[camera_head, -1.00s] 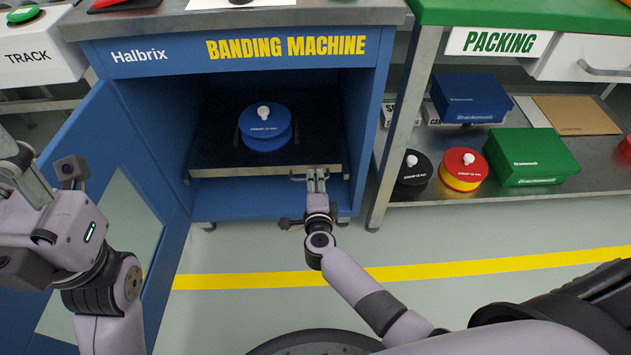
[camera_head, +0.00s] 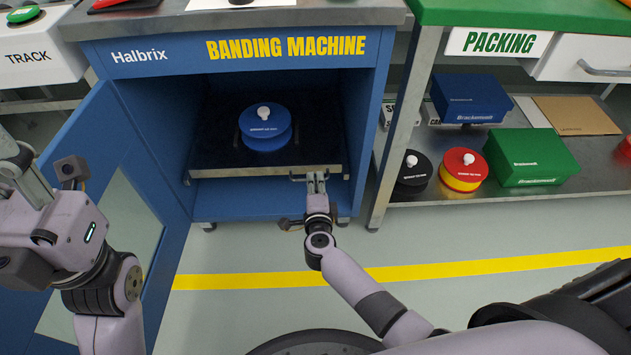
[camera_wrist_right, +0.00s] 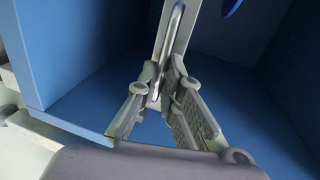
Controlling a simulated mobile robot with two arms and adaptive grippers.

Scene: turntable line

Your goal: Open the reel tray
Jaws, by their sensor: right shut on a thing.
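The reel tray (camera_head: 225,160) is a dark flat tray with a metal front edge inside the blue banding machine (camera_head: 140,60). A blue reel (camera_head: 265,141) with a white knob sits on it. The tray's handle (camera_head: 298,179) is at the right of its front edge, and it also shows in the right wrist view (camera_wrist_right: 172,40). My right gripper (camera_head: 316,181) is shut on the handle; its fingers (camera_wrist_right: 160,90) meet around the bar in the wrist view. My left arm is at the left, with its fingertips not clearly seen.
The machine's blue door (camera_head: 160,170) stands open at the left, beside my left arm. A packing shelf (camera_head: 480,200) at the right holds black and red reels and blue and green boxes. The floor before the machine is clear.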

